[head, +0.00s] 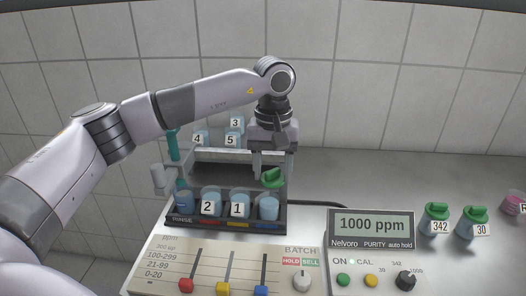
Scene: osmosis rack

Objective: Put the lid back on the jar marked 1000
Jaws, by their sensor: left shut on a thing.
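My left gripper (268,168) reaches down over the right end of the rack from above. It is shut on a green lid (272,179), which is tilted and held above the front-row cups. No jar with a readable 1000 mark shows. Two jars with green lids on stand at the right, marked 342 (436,220) and 30 (472,223). A pinkish jar (513,203) is at the right edge, its label cut off by the frame. My right gripper is not in view.
The dark rack (226,222) holds several cups, including 2 (209,202), 1 (239,205) and an unmarked one (269,208) below the lid. A meter (371,226) reads 1000 ppm. A slider panel (225,262) is in front. Bare counter lies behind the meter.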

